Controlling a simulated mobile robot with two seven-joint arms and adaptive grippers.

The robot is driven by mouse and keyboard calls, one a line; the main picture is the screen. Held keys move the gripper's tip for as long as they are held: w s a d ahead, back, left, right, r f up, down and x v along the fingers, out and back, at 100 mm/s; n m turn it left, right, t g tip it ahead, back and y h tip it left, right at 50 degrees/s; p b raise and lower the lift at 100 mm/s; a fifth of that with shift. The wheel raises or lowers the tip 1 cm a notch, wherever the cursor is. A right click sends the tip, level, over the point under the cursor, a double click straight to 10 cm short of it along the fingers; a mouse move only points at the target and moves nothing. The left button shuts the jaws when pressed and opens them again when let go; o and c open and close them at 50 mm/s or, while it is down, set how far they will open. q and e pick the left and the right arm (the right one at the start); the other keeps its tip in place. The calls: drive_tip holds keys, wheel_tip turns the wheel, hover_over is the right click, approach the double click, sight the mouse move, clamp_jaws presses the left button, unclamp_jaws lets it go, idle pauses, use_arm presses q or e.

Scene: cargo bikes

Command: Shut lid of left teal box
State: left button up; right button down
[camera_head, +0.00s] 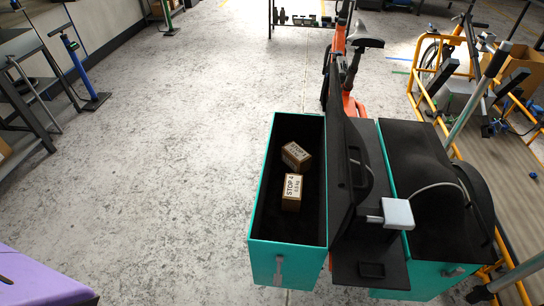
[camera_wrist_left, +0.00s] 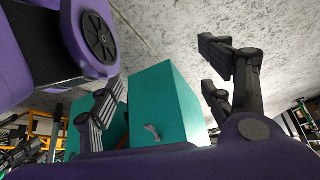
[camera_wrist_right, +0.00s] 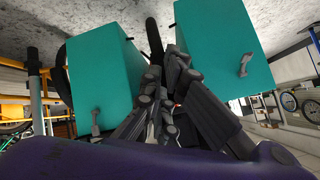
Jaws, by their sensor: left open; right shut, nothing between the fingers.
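The left teal box (camera_head: 287,255) stands open in the head view. Its black lid (camera_head: 345,150) stands up along the box's right side. Two small cartons (camera_head: 292,190) marked STOP lie inside. In the left wrist view the left teal box (camera_wrist_left: 165,100) shows its end with a grey latch, beyond my left gripper (camera_wrist_left: 165,78), which is open and empty with fingers wide apart. In the right wrist view my right gripper (camera_wrist_right: 160,85) is shut and empty, seen between the left teal box (camera_wrist_right: 225,50) and the right teal box (camera_wrist_right: 105,75). Neither gripper's fingers show in the head view.
The right teal box (camera_head: 425,278) has a dark top. A light grey block (camera_head: 397,213) with a cable sits between the boxes, near the lid. A yellow frame (camera_head: 520,285) stands at the right. Floor (camera_head: 180,160) left of the left box is clear.

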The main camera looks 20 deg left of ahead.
drive_tip(key=w+r+m+t+y+p, duration=0.2)
drive_tip(key=w+r, duration=0.7)
drive_tip(key=w, duration=0.1)
drive_tip(key=w+r+m+t+y+p, duration=0.1)
drive_tip(key=w+r+m+t+p, duration=0.1)
drive_tip(key=w+r, duration=0.8)
drive_tip(key=w+a+r+m+t+y+p, duration=0.1)
drive_tip(key=w+r+m+y+p, duration=0.1)
drive_tip(key=w+r, duration=0.7)
drive_tip(key=shift+w+a+r+m+t+y+p, duration=0.15)
drive_tip(key=shift+w+m+t+y+p, duration=0.2)
drive_tip(key=shift+w+m+p, duration=0.6)
use_arm(q)
drive_tip(key=w+r+t+p, duration=0.1)
drive_tip(key=w+r+p, duration=0.1)
drive_tip(key=r, duration=0.8)
drive_tip(key=shift+w+a, duration=0.3)
drive_tip(key=shift+w, duration=0.45)
use_arm(e)
drive_tip(key=w+a+f, duration=0.1)
drive_tip(key=w+a, duration=0.4)
drive_tip(key=a, duration=0.2)
drive_tip(key=shift+w+a, duration=0.25)
drive_tip(key=shift+w, duration=0.1)
use_arm(q)
drive_tip(key=shift+r, duration=0.1)
drive_tip(key=shift+r, duration=0.1)
